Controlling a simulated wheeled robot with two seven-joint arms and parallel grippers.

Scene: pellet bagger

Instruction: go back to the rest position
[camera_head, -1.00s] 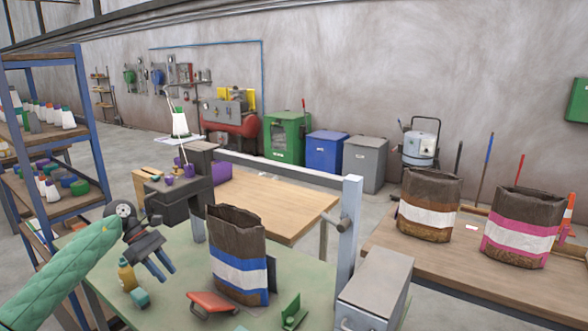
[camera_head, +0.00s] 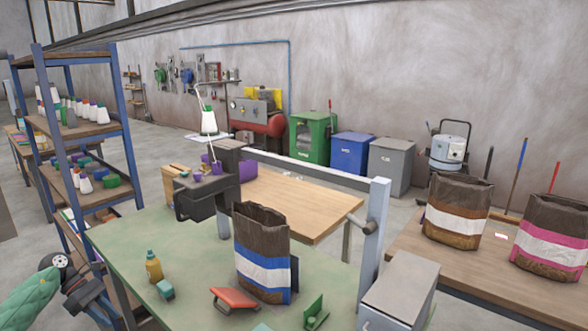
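My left gripper (camera_head: 108,314) is low at the bottom left, beside the left edge of the green-topped table (camera_head: 130,237). Its two blue fingers look apart, with nothing between them. The green-sleeved arm comes in from the bottom left corner. The gripper is clear of the brown bag with a blue and white band (camera_head: 262,255), which stands open-topped on the table. My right gripper is not in view.
On the table are a yellow bottle (camera_head: 153,268), a teal block (camera_head: 165,290), a red tool (camera_head: 234,300) and a green piece (camera_head: 315,312). A blue-framed shelf (camera_head: 130,150) stands at left. A grey box (camera_head: 402,290) and two more bags are at right.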

